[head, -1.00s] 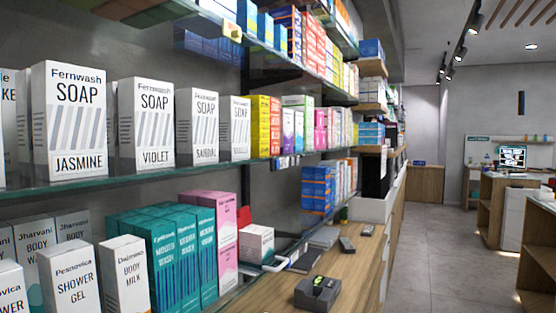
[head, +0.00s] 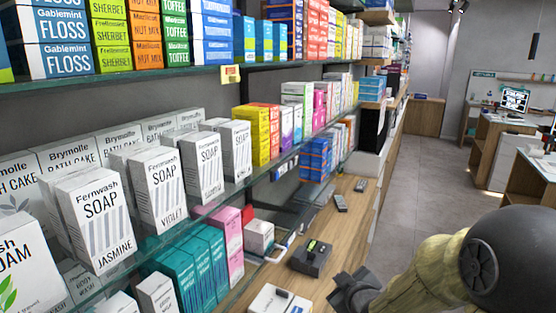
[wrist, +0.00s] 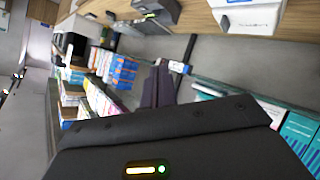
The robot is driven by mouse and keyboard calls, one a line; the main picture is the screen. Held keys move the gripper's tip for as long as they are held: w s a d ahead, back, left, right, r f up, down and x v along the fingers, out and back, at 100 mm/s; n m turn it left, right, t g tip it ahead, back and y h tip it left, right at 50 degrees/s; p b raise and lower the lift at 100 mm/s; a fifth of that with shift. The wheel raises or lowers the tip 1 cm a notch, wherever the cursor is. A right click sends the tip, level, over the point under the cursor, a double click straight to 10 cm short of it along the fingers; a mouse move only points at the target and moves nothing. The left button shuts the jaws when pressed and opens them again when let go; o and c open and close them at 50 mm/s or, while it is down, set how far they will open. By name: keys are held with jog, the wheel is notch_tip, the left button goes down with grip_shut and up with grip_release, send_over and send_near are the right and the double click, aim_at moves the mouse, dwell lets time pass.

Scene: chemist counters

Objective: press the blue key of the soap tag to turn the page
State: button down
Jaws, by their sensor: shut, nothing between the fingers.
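White Fernwash soap boxes, such as the Jasmine one (head: 98,222) and the Violet one (head: 160,192), stand on the middle glass shelf in the head view. I cannot make out a soap tag or its blue key for sure. A small white piece with coloured ends (wrist: 178,67) shows beyond my fingers in the wrist view. My gripper (head: 352,294) is low right of centre in the head view, over the counter and apart from the shelf. Its dark fingers (wrist: 158,88) are together and empty in the wrist view.
A dark grey device (head: 312,256) and a white device (head: 278,301) sit on the wooden counter (head: 345,215) below the shelf. Teal boxes (head: 190,268) stand low left. A yellow tag (head: 231,73) hangs on the upper shelf edge. The aisle floor at right is free.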

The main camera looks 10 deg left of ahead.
aim_at(276, 175)
jog(key=w+a+r+n+t+y+p, duration=0.2)
jog(key=r+p, duration=0.4)
jog(key=r, duration=0.5)
jog(key=w+a+r+n+t+y+p, duration=0.2)
jog(key=r+p, duration=0.5)
jog(key=r, duration=0.4)
jog(key=shift+w+a+r+n+t, duration=0.15)
jog(key=shift+a+r+n+t, duration=0.15)
jog(key=shift+a+t, duration=0.2)
jog(key=w+a, duration=0.3)
jog(key=a, duration=0.5)
jog(key=shift+p, duration=0.45)
jog(key=shift+w+a+f+b, duration=0.1)
jog(key=shift+a+b, duration=0.15)
jog(key=shift+b, duration=0.1)
jog(key=shift+a, duration=0.25)
